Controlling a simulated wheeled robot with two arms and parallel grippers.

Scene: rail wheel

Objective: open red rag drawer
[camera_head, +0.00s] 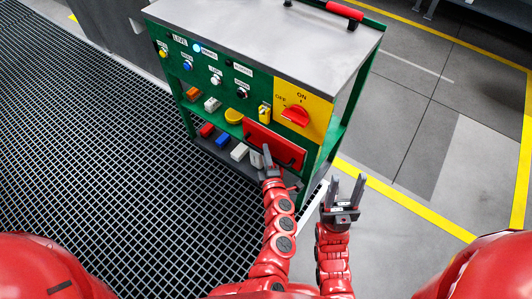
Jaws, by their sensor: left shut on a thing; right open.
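The red drawer (273,144) sits low on the right part of the green cart, below the yellow panel with the red knob. A dark handle bar (283,162) runs along its front. My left gripper (268,158) is at the left part of the drawer front and is shut on the handle there. The fingers hide part of the handle. Whether the drawer stands out from the cart is hard to tell. My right gripper (345,188) is open and empty, to the right of the cart, with fingers pointing up.
The green cart (340,130) has a grey top (270,30), a yellow switch panel (303,108) and several buttons on its front. Small coloured blocks lie on its shelves. Grating floor (90,170) lies left, open grey floor (450,150) with yellow lines right.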

